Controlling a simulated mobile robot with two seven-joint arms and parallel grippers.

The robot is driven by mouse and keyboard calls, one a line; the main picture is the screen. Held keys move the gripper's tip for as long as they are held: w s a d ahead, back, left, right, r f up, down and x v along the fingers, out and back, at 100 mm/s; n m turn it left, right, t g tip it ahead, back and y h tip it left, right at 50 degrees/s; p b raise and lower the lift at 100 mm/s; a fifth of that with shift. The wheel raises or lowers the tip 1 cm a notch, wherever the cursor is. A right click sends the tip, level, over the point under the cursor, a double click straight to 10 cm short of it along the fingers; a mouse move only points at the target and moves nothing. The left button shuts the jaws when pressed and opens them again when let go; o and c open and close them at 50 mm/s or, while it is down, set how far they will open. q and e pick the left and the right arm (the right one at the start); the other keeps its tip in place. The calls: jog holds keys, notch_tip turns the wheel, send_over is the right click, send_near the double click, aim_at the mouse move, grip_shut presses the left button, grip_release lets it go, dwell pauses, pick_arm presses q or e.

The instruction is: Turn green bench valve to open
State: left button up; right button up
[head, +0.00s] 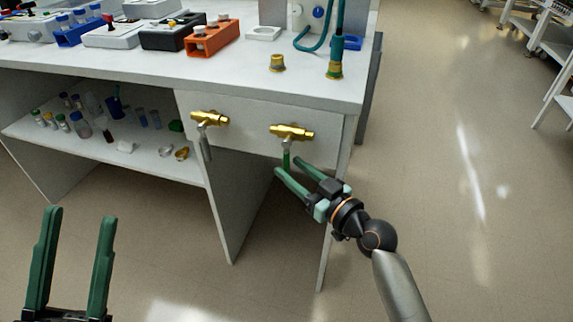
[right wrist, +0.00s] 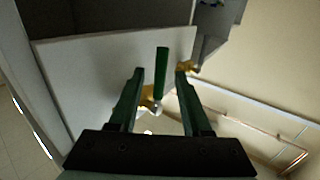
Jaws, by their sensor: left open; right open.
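The green bench valve is a brass body (head: 291,132) on the bench's front panel, right of a second brass valve. Its green lever (head: 286,160) hangs straight down. In the right wrist view the green lever (right wrist: 161,75) stands between my open fingers, with gaps on both sides. My right gripper (head: 291,166) is open just below the valve, fingertips beside the lever; it also shows in the right wrist view (right wrist: 158,72). My left gripper (head: 80,214) is open and empty at the lower left, well away from the bench.
The second brass valve (head: 209,118) has a grey lever hanging down. The bench top (head: 130,70) carries an orange box (head: 213,39), a brass fitting (head: 277,63) and a teal hose (head: 336,40). A shelf (head: 110,152) on the left holds several bottles.

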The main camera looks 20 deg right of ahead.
jog(key=shift+x, duration=1.3)
grip_shut()
dwell(0.5)
